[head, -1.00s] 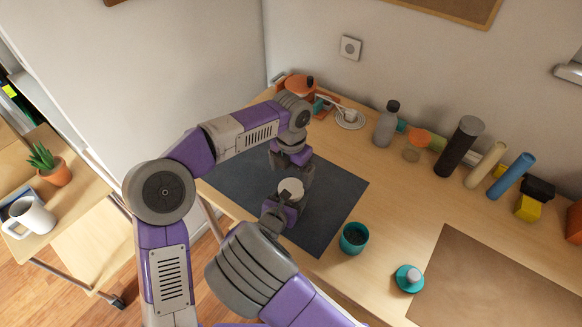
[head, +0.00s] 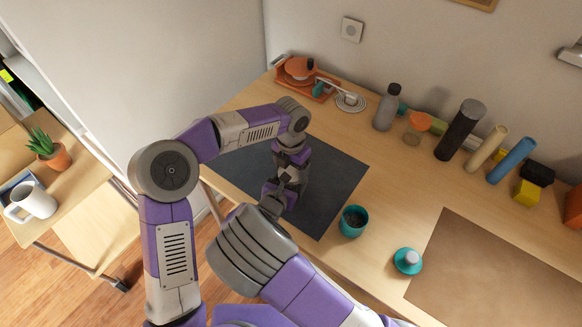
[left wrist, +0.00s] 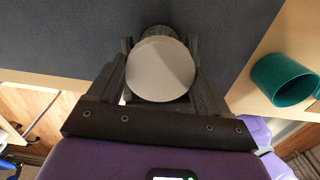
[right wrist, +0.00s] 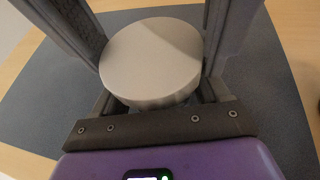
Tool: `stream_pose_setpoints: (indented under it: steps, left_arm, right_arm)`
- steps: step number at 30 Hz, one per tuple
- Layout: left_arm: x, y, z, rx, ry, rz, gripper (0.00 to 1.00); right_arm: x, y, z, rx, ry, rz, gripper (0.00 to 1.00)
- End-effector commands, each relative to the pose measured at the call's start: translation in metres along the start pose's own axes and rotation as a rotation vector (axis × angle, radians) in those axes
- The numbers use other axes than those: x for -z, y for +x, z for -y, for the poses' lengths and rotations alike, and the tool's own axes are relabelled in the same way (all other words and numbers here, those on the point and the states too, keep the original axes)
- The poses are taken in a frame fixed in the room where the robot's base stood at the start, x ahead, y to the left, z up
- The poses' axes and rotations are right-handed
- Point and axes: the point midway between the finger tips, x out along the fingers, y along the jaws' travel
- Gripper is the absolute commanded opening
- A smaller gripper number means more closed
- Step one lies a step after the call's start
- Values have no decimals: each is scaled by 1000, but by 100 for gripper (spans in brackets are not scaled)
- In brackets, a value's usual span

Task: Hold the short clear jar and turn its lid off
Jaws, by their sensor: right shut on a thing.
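A round pale lid (left wrist: 160,68) shows from above between my left gripper's fingers in the left wrist view. The same lid (right wrist: 150,58) fills the middle of the right wrist view. The jar body under it is hidden. In the head view the grippers hide the lid and jar.
The dark mat (head: 335,185) lies under the grippers. A grey bottle (head: 386,108), an orange-topped jar (head: 417,128) and several tubes line the back. A brown mat (head: 490,270) is clear.

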Motion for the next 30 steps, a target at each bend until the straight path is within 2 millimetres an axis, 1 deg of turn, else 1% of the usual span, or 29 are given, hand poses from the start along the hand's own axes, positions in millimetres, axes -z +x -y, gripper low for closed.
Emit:
stream_pose_setpoints:
  steps: [1, 5, 6, 8, 12, 16, 25, 26, 27, 30]
  left_arm:
    - [0, 0, 0, -1, 0, 0, 62]
    - [0, 0, 0, -1, -1, 0, 42]
    - [0, 0, 0, -1, -1, 0, 41]
    - [0, 0, 0, -1, -21, 0, 40]
    - [0, 0, 0, -2, -167, -1, 40]
    - [0, 0, 0, -2, -277, 1, 40]
    - [0, 0, -1, -1, -297, 1, 40]
    - [0, 0, -1, -1, -296, 1, 81]
    - [0, 0, -1, -1, -296, 1, 87]
    - [0, 0, -1, -1, -295, 1, 100]
  right_arm:
    - [0, 0, 0, 0, 1, 1, 0]
    - [0, 0, 0, 0, 1, 1, 0]
    - [0, 0, 0, 0, 1, 1, 0]
    - [0, 0, 0, 1, 1, 1, 0]
    - [0, 0, 0, 1, 1, 1, 0]
    - [0, 0, 0, 1, 1, 1, 0]
    - [0, 0, 0, 1, 1, 1, 0]
    - [0, 0, 0, 1, 1, 1, 0]
    - [0, 0, 0, 1, 1, 1, 0]
    - [0, 0, 0, 1, 1, 1, 0]
